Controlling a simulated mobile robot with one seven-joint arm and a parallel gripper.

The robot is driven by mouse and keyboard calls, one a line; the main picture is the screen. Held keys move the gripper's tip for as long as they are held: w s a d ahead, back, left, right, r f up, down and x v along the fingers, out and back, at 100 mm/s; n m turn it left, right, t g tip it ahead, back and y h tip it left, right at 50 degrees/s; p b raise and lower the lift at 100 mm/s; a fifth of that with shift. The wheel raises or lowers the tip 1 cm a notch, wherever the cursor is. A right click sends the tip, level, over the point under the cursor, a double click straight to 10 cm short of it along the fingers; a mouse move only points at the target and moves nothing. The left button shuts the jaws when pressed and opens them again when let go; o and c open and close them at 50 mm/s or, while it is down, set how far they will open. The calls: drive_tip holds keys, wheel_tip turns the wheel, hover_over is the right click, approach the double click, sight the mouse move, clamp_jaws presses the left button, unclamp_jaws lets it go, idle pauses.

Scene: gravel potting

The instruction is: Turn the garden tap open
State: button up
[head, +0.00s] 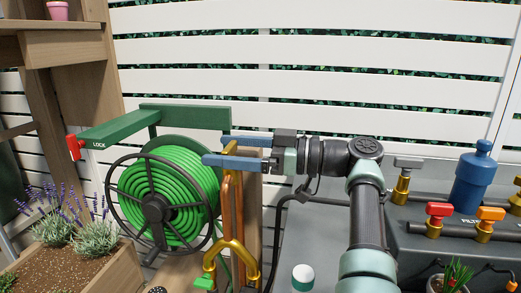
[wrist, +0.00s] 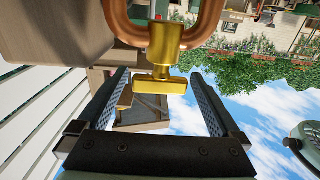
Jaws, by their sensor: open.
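A brass T-shaped tap handle (wrist: 160,86) shows in the wrist view on a brass body at the bend of a copper pipe (wrist: 196,28). In the head view the copper pipe (head: 231,195) stands in front of a wooden post, with brass fittings lower down. My gripper (head: 213,150) is at the top of this pipe, its two blue-grey fingers apart. In the wrist view my gripper (wrist: 160,103) is open, with the handle between the fingers and visible gaps on both sides. In the head view the fingers largely hide the handle.
A green hose reel (head: 170,190) with a red-tipped lock arm (head: 100,133) stands close on the left. A planter (head: 70,268) is lower left. On the right are red (head: 438,210) and orange (head: 490,214) valves and a blue filter (head: 474,180). A slatted fence (head: 330,55) stands behind.

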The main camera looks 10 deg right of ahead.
sight(233, 149)
drive_tip(key=v, duration=0.6)
drive_tip(key=shift+s+d+r, duration=0.1)
drive_tip(key=shift+d, duration=0.25)
drive_tip(key=shift+v, duration=1.15)
drive_tip(key=shift+s, duration=0.1)
